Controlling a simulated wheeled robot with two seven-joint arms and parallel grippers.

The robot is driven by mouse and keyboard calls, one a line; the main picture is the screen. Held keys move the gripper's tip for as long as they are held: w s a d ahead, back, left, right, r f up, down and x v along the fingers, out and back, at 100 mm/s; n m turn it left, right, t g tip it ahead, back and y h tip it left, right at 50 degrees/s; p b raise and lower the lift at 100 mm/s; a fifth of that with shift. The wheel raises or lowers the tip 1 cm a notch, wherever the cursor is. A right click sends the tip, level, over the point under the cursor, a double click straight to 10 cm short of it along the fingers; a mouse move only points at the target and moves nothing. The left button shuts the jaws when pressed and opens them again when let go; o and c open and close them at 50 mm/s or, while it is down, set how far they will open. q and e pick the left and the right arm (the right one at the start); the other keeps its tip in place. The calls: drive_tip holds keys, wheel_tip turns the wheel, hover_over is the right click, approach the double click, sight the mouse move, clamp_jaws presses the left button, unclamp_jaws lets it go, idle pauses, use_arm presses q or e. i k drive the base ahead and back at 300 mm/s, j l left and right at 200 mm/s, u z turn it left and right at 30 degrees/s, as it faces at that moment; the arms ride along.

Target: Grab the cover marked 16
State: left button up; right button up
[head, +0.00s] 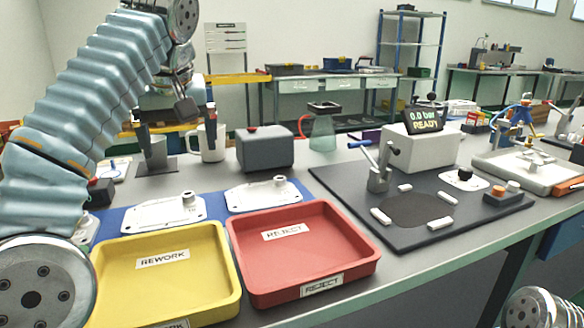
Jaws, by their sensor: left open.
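Two white cast covers lie on a blue mat (214,207). The left cover (155,213) has a boss near its right end and a small dark mark too faint to read surely. The right cover (258,194) has a boss too, and I see no readable number on it. Another pale cover (84,228) is mostly hidden behind my left arm. My left gripper (178,138) is open and empty, pointing down above the back of the bench, behind the left cover and apart from it. My right gripper is out of view.
A yellow REWORK tray (218,290) and a red REJECT tray (350,265) stand in front of the mat. A grey box (265,152) and a white mug (212,146) stand behind. A dark test station (440,238) with clamp and display is right.

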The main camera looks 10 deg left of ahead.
sight(187, 209)
drive_tip(key=k, duration=1.5)
